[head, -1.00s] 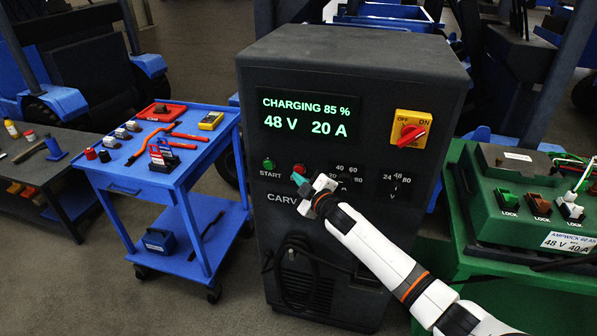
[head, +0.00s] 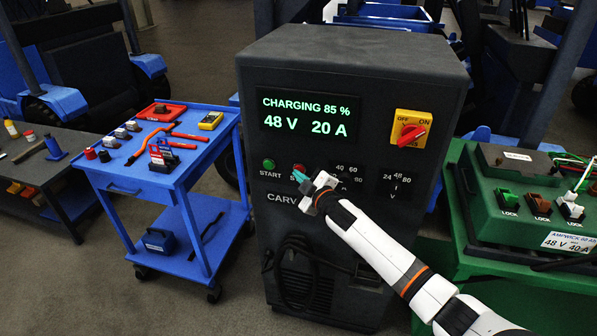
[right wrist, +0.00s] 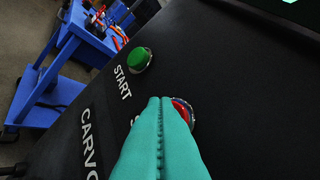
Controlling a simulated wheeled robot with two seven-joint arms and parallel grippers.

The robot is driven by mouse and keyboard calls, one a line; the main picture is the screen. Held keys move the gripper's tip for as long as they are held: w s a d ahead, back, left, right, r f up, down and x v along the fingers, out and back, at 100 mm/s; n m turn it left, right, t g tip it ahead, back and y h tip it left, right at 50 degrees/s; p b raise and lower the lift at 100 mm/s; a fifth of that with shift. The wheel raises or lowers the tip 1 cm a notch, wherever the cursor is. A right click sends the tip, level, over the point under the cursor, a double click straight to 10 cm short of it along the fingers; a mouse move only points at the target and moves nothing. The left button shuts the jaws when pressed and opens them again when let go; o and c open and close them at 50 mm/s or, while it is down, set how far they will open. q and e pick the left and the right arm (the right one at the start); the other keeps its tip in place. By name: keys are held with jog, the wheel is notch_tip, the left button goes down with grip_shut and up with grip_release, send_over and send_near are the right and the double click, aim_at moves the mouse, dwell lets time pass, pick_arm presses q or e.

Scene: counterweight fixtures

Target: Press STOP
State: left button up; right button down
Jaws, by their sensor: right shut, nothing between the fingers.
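The dark charger cabinet (head: 350,65) stands in the middle, and its screen (head: 306,115) reads CHARGING 85 %, 48 V, 20 A. The red STOP button (head: 299,169) is on its front, right of the green START button (head: 269,164). In the right wrist view the red button (right wrist: 184,112) is partly hidden behind my shut teal fingers, and the green button (right wrist: 140,60) shows clear. My right gripper (head: 301,177) is shut and empty, its tips at the lower edge of the red button. Whether they touch it I cannot tell. My left gripper is not in view.
Right of the buttons are two dials and a yellow switch plate with a red rotary knob (head: 411,133). A blue tool cart (head: 150,183) stands at the left. A green bench (head: 470,244) with a green battery unit is at the right.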

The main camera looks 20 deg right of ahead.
jog(key=shift+w+d, duration=0.2)
jog(key=shift+w, duration=0.05)
dwell(0.6)
jog(key=shift+s+a+p, duration=0.4)
jog(key=shift+s+a, duration=0.15)
jog(key=shift+s, duration=0.3)
jog(key=shift+a, duration=0.1)
jog(key=shift+s+a+p, duration=0.3)
jog(key=shift+s+a, duration=0.15)
jog(key=shift+s, duration=0.25)
jog(key=shift+s+a+p, duration=0.35)
jog(key=shift+s+a, duration=0.05)
jog(key=shift+s, duration=0.25)
jog(key=shift+s+a+p, duration=0.3)
jog(key=shift+s+a, duration=0.15)
jog(key=shift+s, duration=0.25)
jog(key=shift+f, duration=0.15)
